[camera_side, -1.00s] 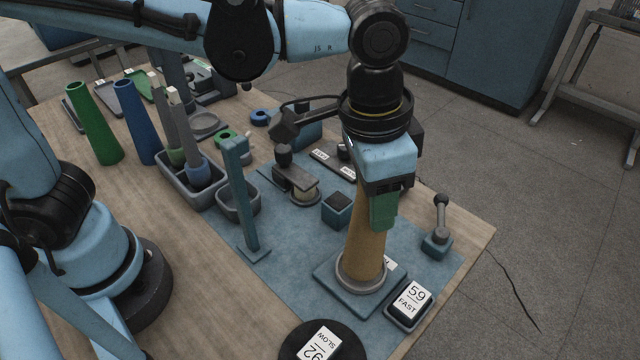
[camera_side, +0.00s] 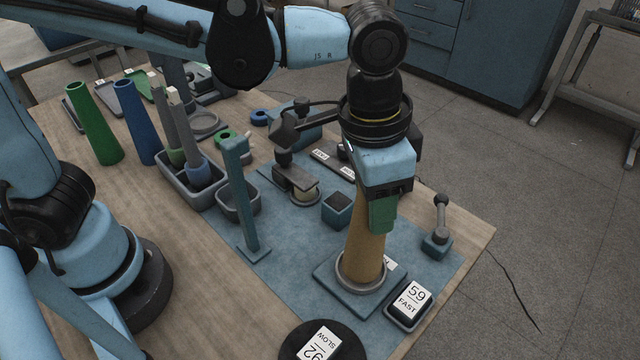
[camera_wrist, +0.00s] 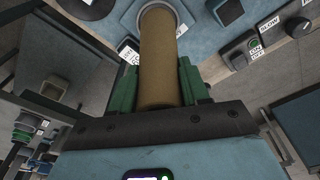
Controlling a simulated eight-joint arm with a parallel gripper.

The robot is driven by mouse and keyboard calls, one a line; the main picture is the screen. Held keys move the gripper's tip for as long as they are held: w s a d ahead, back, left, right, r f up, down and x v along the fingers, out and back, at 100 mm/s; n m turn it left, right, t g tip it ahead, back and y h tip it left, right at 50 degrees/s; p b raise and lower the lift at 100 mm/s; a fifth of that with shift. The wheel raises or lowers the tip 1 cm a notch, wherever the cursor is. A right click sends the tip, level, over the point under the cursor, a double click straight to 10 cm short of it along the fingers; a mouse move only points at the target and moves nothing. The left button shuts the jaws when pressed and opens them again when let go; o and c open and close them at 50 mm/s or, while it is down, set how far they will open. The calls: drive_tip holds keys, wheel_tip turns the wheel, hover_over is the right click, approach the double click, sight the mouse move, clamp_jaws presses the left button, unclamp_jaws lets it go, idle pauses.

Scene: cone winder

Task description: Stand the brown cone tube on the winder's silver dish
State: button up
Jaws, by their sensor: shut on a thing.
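The brown cone tube (camera_side: 366,252) stands upright with its wide end down in the silver dish (camera_side: 347,281) of the winder in the side view. My gripper (camera_side: 382,214) is shut on the upper part of the tube, its green fingers on either side. In the wrist view the tube (camera_wrist: 158,60) runs between the green fingers of my gripper (camera_wrist: 158,88), and its far end meets the pale ring of the dish. The tube's top is hidden by my gripper in the side view.
A blue post (camera_side: 240,200) stands to the left. A lever (camera_side: 438,225) stands at the right.

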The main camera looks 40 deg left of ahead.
drive_tip(key=shift+f, duration=0.15)
drive_tip(key=shift+f, duration=0.35)
drive_tip(key=o, duration=1)
drive_tip(key=shift+o, duration=0.2)
drive_tip(key=r, duration=0.8)
drive_tip(key=s+r, duration=0.1)
drive_tip(key=r, duration=0.3)
drive_tip(key=shift+s+a, duration=0.1)
drive_tip(key=shift+a, duration=0.3)
